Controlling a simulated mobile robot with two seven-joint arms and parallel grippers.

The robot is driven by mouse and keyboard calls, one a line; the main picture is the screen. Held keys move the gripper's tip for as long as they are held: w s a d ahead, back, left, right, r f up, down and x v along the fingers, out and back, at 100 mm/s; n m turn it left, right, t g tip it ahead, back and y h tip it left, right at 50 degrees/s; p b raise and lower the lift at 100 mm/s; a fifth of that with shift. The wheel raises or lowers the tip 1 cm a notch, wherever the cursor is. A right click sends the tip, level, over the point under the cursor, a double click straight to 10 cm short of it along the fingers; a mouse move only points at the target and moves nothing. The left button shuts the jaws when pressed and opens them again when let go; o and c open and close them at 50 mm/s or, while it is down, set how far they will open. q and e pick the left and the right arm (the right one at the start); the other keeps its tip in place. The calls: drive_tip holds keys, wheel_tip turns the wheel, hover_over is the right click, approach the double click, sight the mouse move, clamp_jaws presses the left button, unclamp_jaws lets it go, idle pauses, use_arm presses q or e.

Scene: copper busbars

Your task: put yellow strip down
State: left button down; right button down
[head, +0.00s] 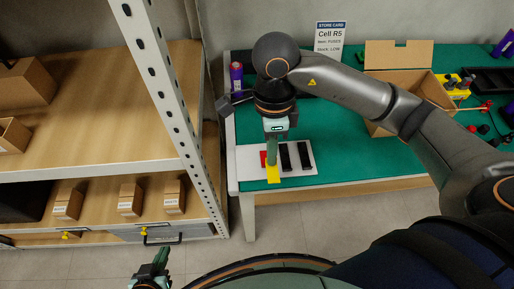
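The yellow strip (273,176) is at the fingertips of my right gripper (272,161), over the front part of a white board (248,165). The fingers look closed on its upper end and hide part of it. I cannot tell whether the strip touches the board. A red patch (263,157) shows just left of the fingers, and two black bars (304,156) lie on the board to the right. My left gripper (161,256) is low in the picture, away from the table, with no object visible in it; its finger gap is unclear.
The board is at the left front corner of a green-topped table (340,160). An open cardboard box (408,88) stands behind my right arm. A metal shelf post (165,90) and wooden shelves (95,95) are close on the left. A purple-capped container (236,76) stands at the back.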

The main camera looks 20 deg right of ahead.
drive_tip(key=w+a+f, duration=0.1)
drive_tip(key=w+f, duration=0.2)
drive_tip(key=w, duration=0.3)
hover_over(245, 154)
wheel_tip(245, 154, down, 5)
drive_tip(key=shift+f+b, duration=0.15)
drive_tip(key=shift+b, duration=0.15)
drive_tip(key=shift+w+f, duration=0.15)
drive_tip(key=shift+f, duration=1.65)
drive_tip(key=shift+f, duration=0.15)
drive_tip(key=c, duration=1.6)
unclamp_jaws()
drive_tip(key=c, duration=1.1)
unclamp_jaws()
drive_tip(key=shift+c, duration=0.2)
